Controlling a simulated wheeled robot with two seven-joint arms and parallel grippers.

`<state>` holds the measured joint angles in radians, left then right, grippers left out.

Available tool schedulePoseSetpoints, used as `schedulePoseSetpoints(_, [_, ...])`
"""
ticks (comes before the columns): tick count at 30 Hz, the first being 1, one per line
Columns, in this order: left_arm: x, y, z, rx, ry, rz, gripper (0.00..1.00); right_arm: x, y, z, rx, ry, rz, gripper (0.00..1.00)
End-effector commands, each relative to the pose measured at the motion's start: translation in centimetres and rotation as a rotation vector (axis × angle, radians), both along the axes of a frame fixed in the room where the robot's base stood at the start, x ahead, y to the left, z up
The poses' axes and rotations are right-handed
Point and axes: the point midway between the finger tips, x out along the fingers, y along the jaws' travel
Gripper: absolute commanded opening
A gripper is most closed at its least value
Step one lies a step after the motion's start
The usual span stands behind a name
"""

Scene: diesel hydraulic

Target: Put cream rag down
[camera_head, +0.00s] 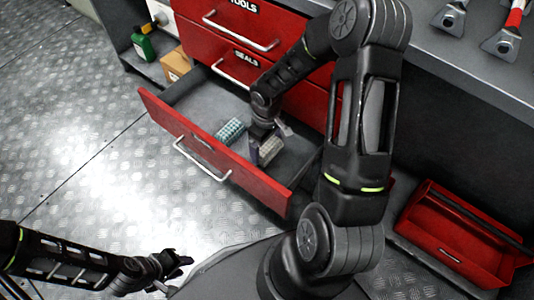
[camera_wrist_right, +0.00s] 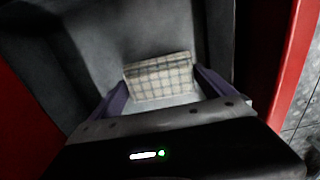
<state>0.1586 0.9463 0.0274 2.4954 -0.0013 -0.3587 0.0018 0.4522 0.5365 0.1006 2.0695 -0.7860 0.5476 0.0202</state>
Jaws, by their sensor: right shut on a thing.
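The cream rag (camera_wrist_right: 160,78), checked with dark lines, is between the two fingers of my right gripper (camera_wrist_right: 162,92) in the right wrist view. In the head view the rag (camera_head: 270,150) is low inside the open bottom drawer (camera_head: 236,162). My right gripper (camera_head: 264,142) is shut on it, pointing down into the drawer. Whether the rag touches the drawer floor I cannot tell. A teal checked rolled cloth (camera_head: 230,131) lies in the drawer to the left of the gripper. My left gripper (camera_head: 180,262) is at the lower left, away from the drawer, its jaws unclear.
The red cabinet has closed drawers labelled TOOLS (camera_head: 240,22) and SEALS (camera_head: 232,64) above the open one. A red open toolbox (camera_head: 455,235) is at the right. A green bottle (camera_head: 143,44) and cardboard box (camera_head: 175,64) stand left of the cabinet. The metal floor at left is clear.

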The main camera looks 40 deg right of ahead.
Motion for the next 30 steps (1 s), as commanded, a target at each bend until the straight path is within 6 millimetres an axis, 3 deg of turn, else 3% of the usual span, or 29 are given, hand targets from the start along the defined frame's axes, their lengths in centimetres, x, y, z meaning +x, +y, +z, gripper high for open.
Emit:
schedulePoseSetpoints(10, [0.0,0.0,-0.1,0.0,0.0,0.0,0.34,0.0,0.0,-0.3,0.0,-0.001,-0.001,0.55])
schedulePoseSetpoints(19, [0.1,0.1,-1.4,0.001,-0.002,0.003,0.34,0.0,0.0,-4.3,0.0,-0.001,-0.001,0.55])
schedulePoseSetpoints(30, [0.2,0.2,-1.6,0.003,-0.003,0.005,0.34,0.0,0.0,-4.6,0.0,-0.002,-0.001,0.55])
